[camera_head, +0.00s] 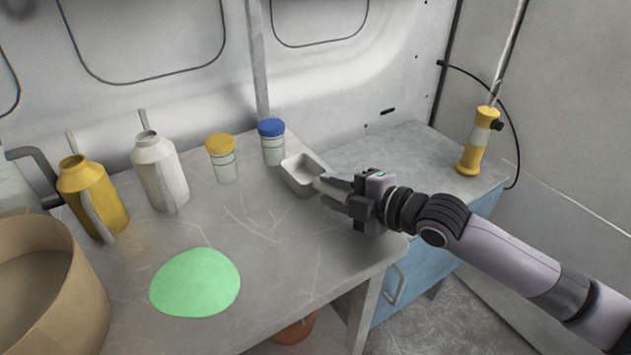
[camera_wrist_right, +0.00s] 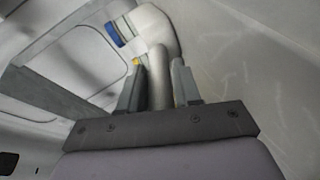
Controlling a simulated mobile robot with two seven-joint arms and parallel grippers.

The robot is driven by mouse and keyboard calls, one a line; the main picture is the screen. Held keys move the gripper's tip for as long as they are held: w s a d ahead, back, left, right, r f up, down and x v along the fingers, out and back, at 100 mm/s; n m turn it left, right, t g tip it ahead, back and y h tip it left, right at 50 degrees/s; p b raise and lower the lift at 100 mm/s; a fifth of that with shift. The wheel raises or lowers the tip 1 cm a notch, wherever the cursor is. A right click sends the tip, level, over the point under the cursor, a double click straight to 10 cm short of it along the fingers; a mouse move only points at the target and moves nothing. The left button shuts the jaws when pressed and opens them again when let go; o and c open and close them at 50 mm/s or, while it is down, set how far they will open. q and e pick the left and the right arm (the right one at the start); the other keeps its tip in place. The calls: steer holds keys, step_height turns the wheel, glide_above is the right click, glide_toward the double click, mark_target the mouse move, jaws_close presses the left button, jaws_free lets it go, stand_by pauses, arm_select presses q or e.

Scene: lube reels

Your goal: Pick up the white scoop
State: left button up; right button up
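The white scoop (camera_head: 304,174) sits near the right edge of the grey table, its bowl facing up and its handle pointing right, toward my right gripper (camera_head: 335,192). In the right wrist view, the scoop's handle (camera_wrist_right: 157,75) runs between the two fingers of my right gripper (camera_wrist_right: 159,85), with a finger close on each side. The fingers look open around the handle, with narrow gaps. The bowl appears beyond the fingertips. My left gripper is not in view.
A blue-lidded jar (camera_head: 272,143) stands just behind the scoop, with a yellow-lidded jar (camera_head: 221,158) beside it. A white jug (camera_head: 160,172) and a yellow jug (camera_head: 91,196) stand farther left. A green patch (camera_head: 196,282) lies in front. A large tan tub (camera_head: 75,305) is at left.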

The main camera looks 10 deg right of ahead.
jaws_close()
steer(key=shift+r, duration=0.15)
step_height(320, 180, up, 20)
steer(key=p, duration=0.1)
stand_by(0.4)
